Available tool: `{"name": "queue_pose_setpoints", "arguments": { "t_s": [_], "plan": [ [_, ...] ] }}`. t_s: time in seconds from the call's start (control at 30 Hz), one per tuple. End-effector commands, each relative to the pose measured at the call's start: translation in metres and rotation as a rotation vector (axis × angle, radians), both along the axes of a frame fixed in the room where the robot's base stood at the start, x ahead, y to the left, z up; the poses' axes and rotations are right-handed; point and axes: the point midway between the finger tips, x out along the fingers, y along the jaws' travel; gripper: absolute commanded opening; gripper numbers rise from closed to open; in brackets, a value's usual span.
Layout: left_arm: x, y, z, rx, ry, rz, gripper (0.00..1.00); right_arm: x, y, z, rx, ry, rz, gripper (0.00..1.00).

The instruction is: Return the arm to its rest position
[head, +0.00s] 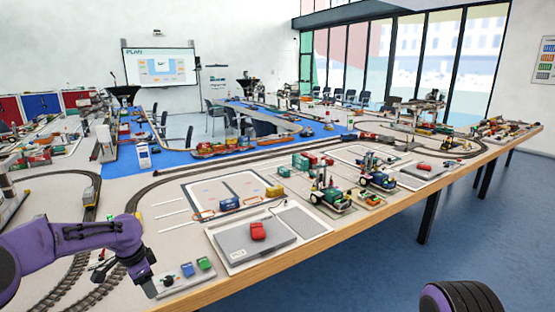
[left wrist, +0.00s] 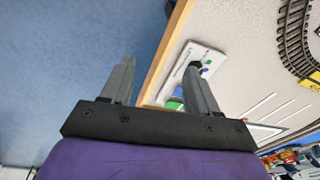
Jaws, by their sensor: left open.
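My left arm comes in from the left in the head view, purple with dark joints. Its left gripper (head: 148,284) is low over the table's near left edge, close to a small control panel. In the left wrist view the left gripper (left wrist: 160,66) has its two grey fingers apart with nothing between them. My right gripper is out of view; only a rounded purple and black part of me shows at the bottom right of the head view.
The long table (head: 400,208) carries train tracks and models. Blue floor (head: 380,270) lies clear in front.

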Motion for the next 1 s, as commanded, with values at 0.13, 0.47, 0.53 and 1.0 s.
{"name": "queue_pose_setpoints", "arguments": {
  "t_s": [0.13, 0.47, 0.53, 1.0],
  "plan": [
    [0.01, -0.009, -0.007, -0.056, -0.08, 0.115, 0.6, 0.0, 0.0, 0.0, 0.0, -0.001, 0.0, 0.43],
    [0.015, -0.056, -0.055, -0.26, -0.275, 0.517, 0.6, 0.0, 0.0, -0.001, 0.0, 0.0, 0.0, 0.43],
    [0.002, -0.069, -0.08, -0.314, -0.309, 0.653, 0.6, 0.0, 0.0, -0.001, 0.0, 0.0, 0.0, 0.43],
    [-0.327, -0.062, -0.218, -0.184, -0.429, 1.47, 0.6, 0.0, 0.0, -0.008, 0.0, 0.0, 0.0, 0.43]
  ]
}}
